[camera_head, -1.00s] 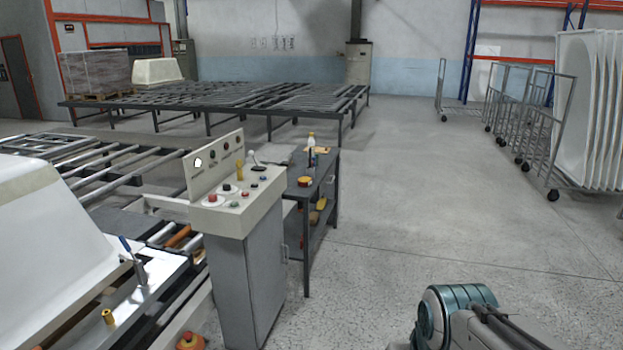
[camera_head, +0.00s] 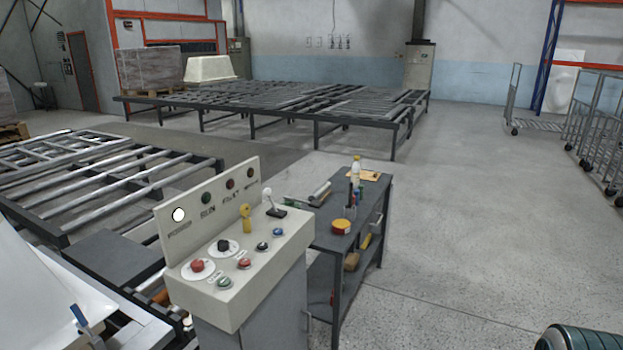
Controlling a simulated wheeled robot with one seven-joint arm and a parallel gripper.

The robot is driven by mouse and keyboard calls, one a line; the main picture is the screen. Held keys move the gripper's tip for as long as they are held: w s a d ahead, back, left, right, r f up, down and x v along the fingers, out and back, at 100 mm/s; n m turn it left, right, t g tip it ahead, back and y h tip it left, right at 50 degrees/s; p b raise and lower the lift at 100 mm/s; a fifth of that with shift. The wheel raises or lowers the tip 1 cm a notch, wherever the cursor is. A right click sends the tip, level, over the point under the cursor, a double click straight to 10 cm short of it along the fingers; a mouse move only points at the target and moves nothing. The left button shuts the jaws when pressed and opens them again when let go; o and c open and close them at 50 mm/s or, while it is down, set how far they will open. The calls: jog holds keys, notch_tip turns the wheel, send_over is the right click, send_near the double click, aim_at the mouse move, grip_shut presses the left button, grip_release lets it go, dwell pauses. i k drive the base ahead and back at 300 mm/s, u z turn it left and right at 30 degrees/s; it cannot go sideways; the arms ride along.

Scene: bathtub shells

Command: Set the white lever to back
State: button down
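The white lever (camera_head: 267,195) stands at the far right end of the control console's (camera_head: 236,287) sloped top. It has a round white knob on a short stem, rising from a small dark base plate. The stem leans a little to the left in the picture; I cannot tell its exact setting. A yellow key-like switch (camera_head: 246,218) stands just left of it. My gripper is not in view; only a teal piece of my arm shows at the lower right corner, well away from the console.
Several knobs and buttons, including a red one (camera_head: 197,265), crowd the console top. A dark workbench (camera_head: 337,243) with a bottle (camera_head: 356,171) and yellow tape roll (camera_head: 341,226) stands right behind it. Roller conveyors (camera_head: 100,185) lie left. Open floor (camera_head: 480,220) is on the right.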

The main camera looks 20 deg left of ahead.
aim_at(267, 192)
jog(key=u, duration=0.25)
jog(key=i, duration=1.6)
jog(key=u, duration=0.7)
jog(key=i, duration=0.8)
jog(key=u, duration=0.2)
